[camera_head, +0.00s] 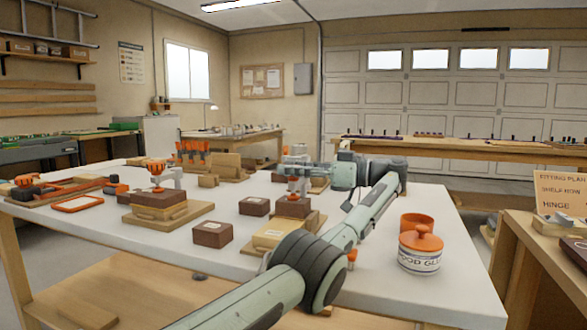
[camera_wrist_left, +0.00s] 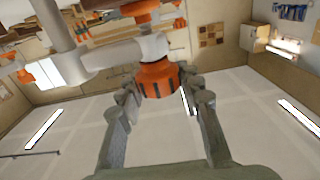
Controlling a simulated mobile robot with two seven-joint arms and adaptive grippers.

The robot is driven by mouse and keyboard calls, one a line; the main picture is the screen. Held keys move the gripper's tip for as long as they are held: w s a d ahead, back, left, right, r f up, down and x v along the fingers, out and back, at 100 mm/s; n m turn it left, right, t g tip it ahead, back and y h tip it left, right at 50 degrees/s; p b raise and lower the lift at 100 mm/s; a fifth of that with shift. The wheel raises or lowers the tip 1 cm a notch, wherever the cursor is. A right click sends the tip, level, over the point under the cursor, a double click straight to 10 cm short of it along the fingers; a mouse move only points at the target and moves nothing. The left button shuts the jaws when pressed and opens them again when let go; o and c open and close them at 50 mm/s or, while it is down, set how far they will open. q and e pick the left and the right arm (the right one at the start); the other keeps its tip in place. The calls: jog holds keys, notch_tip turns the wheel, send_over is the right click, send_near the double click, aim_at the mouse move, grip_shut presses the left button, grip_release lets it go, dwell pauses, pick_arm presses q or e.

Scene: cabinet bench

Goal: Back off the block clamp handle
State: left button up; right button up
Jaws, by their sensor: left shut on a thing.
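My left gripper (camera_head: 305,170) reaches in from the right end of its arm over a block clamp in the middle of the bench. In the left wrist view its two fingers (camera_wrist_left: 160,88) are shut on the ribbed orange clamp handle (camera_wrist_left: 158,77), one finger on each side. The grey clamp arm (camera_wrist_left: 115,54) runs off to the left of the handle. In the head view the gripper hides much of this clamp. Below it a brown block (camera_head: 293,207) sits on a wooden base (camera_head: 272,238). My right gripper does not show.
A second clamp with an orange handle (camera_head: 157,168) stands over a brown block to the left. Two dark boxes (camera_head: 212,234) (camera_head: 254,206) lie between. A wood glue pot (camera_head: 420,250) and orange cup (camera_head: 416,222) stand at right. The bench front (camera_head: 380,300) is partly clear.

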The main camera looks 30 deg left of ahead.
pick_arm(q)
jog(key=shift+a+r, duration=0.1)
dwell(0.4)
jog(key=o, duration=1.1)
jog(key=shift+o, duration=0.4)
jog(key=shift+m+t, duration=0.4)
jog(key=shift+t, duration=0.3)
